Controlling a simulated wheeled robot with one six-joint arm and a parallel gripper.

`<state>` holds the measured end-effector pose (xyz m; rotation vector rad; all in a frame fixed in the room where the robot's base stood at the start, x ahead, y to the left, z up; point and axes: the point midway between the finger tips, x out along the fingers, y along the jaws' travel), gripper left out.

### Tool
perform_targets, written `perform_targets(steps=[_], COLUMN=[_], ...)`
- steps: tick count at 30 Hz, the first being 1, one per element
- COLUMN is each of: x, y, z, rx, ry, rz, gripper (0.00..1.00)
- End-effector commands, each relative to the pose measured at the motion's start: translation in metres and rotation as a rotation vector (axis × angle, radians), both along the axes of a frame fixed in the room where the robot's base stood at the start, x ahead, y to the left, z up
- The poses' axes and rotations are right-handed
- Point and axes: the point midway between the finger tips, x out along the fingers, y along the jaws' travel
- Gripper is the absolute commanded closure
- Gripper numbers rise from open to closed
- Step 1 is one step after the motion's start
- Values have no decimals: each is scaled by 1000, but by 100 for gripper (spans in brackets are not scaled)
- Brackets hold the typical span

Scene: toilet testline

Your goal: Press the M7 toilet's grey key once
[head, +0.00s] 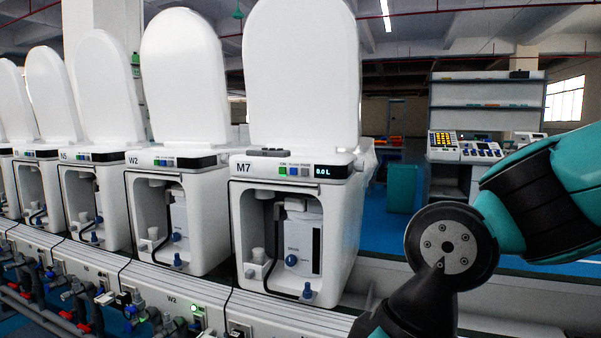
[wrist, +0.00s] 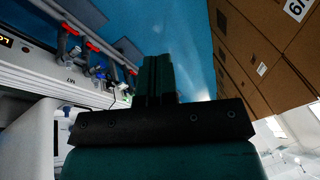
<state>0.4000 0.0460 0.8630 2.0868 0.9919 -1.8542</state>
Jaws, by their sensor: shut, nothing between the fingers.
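The M7 toilet (head: 300,190) stands at the centre of the head view, white, with its lid (head: 302,75) raised. Its front panel carries the label M7, a dark display (head: 332,171) reading 0.0 L, and a row of small keys. I see a green key (head: 282,171), a blue key (head: 293,171) and a pale grey key (head: 305,171) beside the display. My gripper (wrist: 158,62) is shut and empty in the wrist view. It is outside the head view, where only my arm shows at the right, apart from the toilet. The keys are not visible in the wrist view.
The W2 toilet (head: 165,190) and several others stand in a row to the left. Pipes and valves (head: 85,305) run along the front of the bench. Cardboard boxes (wrist: 275,55) stand at the right of the wrist view, beyond blue floor (wrist: 165,30).

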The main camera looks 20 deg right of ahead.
Motion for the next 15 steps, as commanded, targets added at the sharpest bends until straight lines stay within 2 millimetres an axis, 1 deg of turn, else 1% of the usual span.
perform_targets(steps=[3, 5, 8, 11, 12, 14, 15], x=[0, 5, 26, 72, 96, 135, 163], y=[0, 1, 3, 6, 6, 6, 4], z=[0, 2, 7, 17, 22, 30, 35], rx=[1, 3, 14, 34, 42, 53, 57], ry=[-1, -8, -47, -138, -189, -276, -342], rz=[0, -8, -51, -135, -178, -245, -289], gripper=[100, 100, 100, 100, 100, 100, 100])
